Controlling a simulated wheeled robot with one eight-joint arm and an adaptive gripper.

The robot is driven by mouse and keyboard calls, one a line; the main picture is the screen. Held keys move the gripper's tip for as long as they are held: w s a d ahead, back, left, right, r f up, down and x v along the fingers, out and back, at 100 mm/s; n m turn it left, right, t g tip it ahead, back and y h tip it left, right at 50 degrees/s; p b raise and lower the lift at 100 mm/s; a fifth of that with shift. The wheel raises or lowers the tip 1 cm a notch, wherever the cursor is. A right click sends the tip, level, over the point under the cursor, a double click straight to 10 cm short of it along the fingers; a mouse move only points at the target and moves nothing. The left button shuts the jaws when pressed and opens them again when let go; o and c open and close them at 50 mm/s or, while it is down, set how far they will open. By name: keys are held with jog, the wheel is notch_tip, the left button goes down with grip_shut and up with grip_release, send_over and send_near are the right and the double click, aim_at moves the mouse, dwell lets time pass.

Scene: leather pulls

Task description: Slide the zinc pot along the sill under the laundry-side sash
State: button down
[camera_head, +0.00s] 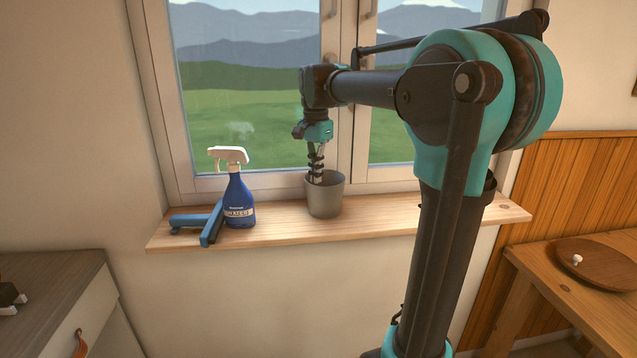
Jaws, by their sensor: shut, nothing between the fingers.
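The grey zinc pot (325,202) stands upright on the wooden sill (390,222), below the middle of the window. My gripper (316,178) points down from above, with its fingers shut and its tips at or just inside the pot's mouth. I cannot tell whether the fingers touch the pot's wall. The window has a left sash (173,100) and a right sash (345,90). Nothing in view marks which one is on the laundry side. My arm hides much of the right sash and part of the sill's right half.
A blue spray bottle (238,205) with a white head stands on the sill left of the pot, with a blue squeegee-like tool (212,222) beside it. Bare sill lies between bottle and pot. A wooden table with a round board (605,265) is at right, a drawer cabinet (60,275) at left.

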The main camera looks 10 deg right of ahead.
aim_at(316, 200)
notch_tip(316, 200, down, 8)
jog(key=shift+f, duration=0.25)
jog(key=shift+s+a, duration=0.1)
jog(key=s+a, duration=0.1)
jog(key=a, duration=0.1)
jog(key=s+a, duration=0.4)
jog(key=shift+s+a, duration=0.15)
jog(key=shift+a, duration=0.25)
